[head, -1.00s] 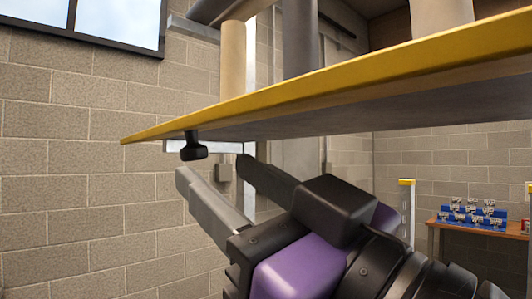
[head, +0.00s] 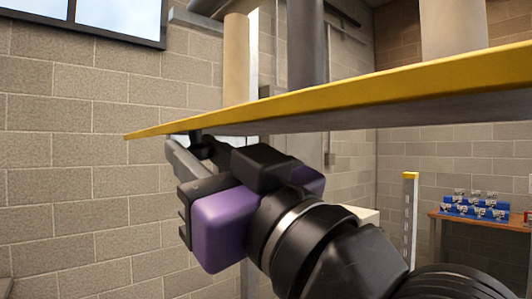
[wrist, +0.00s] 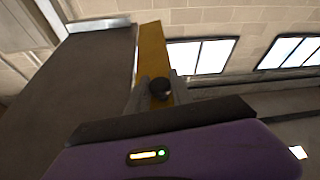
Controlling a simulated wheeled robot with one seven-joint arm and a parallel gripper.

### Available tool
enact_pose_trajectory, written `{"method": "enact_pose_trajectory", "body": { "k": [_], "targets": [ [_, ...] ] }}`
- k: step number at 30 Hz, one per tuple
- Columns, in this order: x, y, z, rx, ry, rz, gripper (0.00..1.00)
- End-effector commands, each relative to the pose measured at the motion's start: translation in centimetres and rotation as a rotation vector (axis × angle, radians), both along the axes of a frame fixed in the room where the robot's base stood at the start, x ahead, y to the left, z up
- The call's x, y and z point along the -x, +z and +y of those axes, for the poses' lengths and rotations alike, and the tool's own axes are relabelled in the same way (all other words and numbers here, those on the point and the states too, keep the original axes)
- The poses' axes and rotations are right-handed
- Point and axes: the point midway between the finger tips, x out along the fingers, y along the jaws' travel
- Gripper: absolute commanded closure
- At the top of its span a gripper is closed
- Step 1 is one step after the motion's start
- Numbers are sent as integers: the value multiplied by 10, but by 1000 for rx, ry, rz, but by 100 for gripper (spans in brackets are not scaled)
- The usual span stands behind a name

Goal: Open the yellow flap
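The yellow flap (head: 330,95) spans the head view as a broad panel seen from below, with a yellow edge and a grey underside. A black knob (head: 196,135) hangs under its left end. My gripper (head: 190,150) is just below that end, with its fingers apart and reaching up around the knob. In the wrist view the knob (wrist: 159,88) lies between the two fingers (wrist: 158,92), in front of the flap's yellow strip (wrist: 153,50). Whether a finger touches the knob cannot be told.
Pipes (head: 306,45) rise behind the flap. A brick wall (head: 60,170) stands at the left. A table (head: 480,222) with a blue rack (head: 475,210) is at the far right, near a yellow-topped post (head: 410,215).

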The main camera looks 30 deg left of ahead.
Motion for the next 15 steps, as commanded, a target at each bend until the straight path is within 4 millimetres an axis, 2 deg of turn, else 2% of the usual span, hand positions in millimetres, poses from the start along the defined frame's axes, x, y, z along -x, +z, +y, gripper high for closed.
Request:
{"method": "enact_pose_trajectory", "body": {
  "k": [1, 2, 15],
  "targets": [
    [0, 0, 0, 0, 0, 0, 96],
    [0, 0, 0, 0, 0, 0, 100],
    [0, 0, 0, 0, 1, 1, 100]
  ]
}}
